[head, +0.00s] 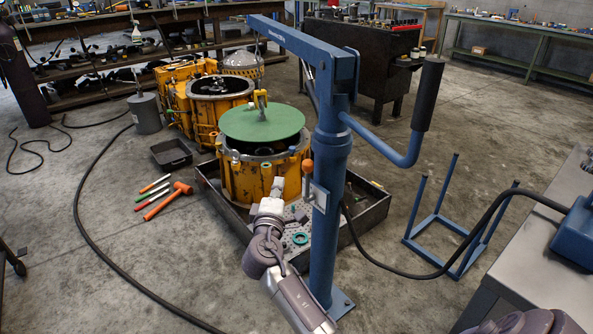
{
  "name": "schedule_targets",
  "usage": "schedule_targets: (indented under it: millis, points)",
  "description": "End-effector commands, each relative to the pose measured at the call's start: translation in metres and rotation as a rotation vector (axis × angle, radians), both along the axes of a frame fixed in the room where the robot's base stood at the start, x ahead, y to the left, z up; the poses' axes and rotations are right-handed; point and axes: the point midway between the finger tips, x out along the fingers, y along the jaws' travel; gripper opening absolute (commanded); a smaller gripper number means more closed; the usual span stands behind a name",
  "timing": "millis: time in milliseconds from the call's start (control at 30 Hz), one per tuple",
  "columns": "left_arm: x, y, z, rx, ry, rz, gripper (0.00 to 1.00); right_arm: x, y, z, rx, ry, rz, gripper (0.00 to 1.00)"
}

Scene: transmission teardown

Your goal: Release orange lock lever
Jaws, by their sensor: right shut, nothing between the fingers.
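The orange lock lever (307,167) has a round orange knob and sits on the left side of the blue crane post (328,230), above a small pale plate (319,197). My right gripper (279,184) is shut and empty, to the left of the lever and a little lower in the picture. A gap shows between its fingertips and the knob. The lower part of the lever is small and hard to make out. My left gripper is not in view.
A green disc (262,122) hangs from the crane boom (300,42) over a yellow transmission housing (237,180) in a dark tray (345,240). The crane's blue handle (412,145) juts right. A blue stand frame (440,222) stands on the floor at right.

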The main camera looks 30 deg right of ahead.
Motion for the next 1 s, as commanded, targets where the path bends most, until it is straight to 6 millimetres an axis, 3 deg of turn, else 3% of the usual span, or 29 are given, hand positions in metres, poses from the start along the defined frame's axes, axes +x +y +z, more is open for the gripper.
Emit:
schedule_targets:
  millis: [267,700,800,1000]
  points:
    - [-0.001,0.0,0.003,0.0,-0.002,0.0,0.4,0.017,-0.013,0.001,-0.002,0.001,0.001,0.0]
    - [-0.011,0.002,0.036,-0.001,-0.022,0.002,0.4,0.08,-0.066,0.007,0.001,0.002,0.0,0.0]
    - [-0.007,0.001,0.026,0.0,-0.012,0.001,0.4,0.062,-0.073,0.005,0.0,0.004,0.001,0.0]
    - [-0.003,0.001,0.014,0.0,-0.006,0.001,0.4,0.046,-0.082,0.003,0.001,0.003,0.001,0.0]
